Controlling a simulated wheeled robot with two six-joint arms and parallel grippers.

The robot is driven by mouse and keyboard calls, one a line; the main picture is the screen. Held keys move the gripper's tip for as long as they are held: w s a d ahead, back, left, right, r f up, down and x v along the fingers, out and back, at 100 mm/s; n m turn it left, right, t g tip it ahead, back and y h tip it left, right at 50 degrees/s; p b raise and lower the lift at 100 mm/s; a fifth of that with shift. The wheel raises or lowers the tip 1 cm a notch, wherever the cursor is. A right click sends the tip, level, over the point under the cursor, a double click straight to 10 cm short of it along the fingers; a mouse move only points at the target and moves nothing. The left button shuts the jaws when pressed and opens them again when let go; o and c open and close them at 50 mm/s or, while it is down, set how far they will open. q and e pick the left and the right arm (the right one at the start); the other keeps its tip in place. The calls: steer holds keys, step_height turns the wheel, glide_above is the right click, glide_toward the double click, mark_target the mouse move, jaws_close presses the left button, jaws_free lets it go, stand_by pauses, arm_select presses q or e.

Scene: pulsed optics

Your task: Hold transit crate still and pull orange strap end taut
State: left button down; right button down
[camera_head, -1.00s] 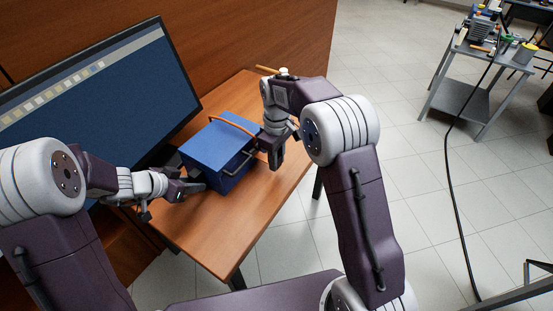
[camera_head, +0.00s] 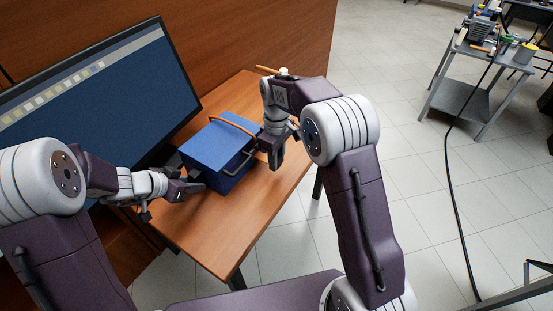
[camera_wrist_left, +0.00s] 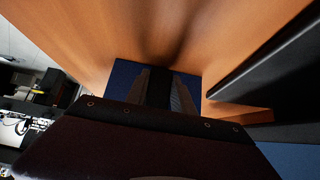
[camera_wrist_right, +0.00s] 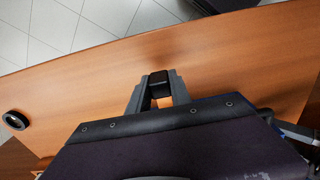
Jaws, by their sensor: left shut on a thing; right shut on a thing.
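The blue transit crate (camera_head: 208,148) stands on the wooden table, with a dark handle on its near right side. The orange strap (camera_head: 235,124) runs in a raised arc over its top toward my right gripper. My left gripper (camera_head: 197,184) is shut at the crate's left side on a dark part, probably its handle; blue crate wall (camera_wrist_left: 125,74) shows behind the fingers in the left wrist view. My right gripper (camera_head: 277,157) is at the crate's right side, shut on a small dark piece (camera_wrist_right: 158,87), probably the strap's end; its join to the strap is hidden.
A large monitor (camera_head: 100,85) stands close behind and left of the crate. The wooden table (camera_head: 222,235) is bare in front of the crate. A dark ring-shaped object (camera_wrist_right: 15,120) lies on the table in the right wrist view. A grey cart (camera_head: 470,100) stands far right.

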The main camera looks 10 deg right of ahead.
arm_select(q)
steer(key=shift+s+f, duration=0.15)
steer(key=shift+f, duration=0.05)
arm_select(e)
steer(key=shift+s+d, duration=1.9)
steer(key=shift+s, duration=0.05)
steer(key=c, duration=1.2)
jaws_free()
steer(key=shift+d, duration=0.1)
steer(key=shift+o, duration=0.2)
steer(key=shift+r, duration=0.1)
step_height(320, 180, up, 12)
arm_select(q)
steer(key=shift+r, duration=0.1)
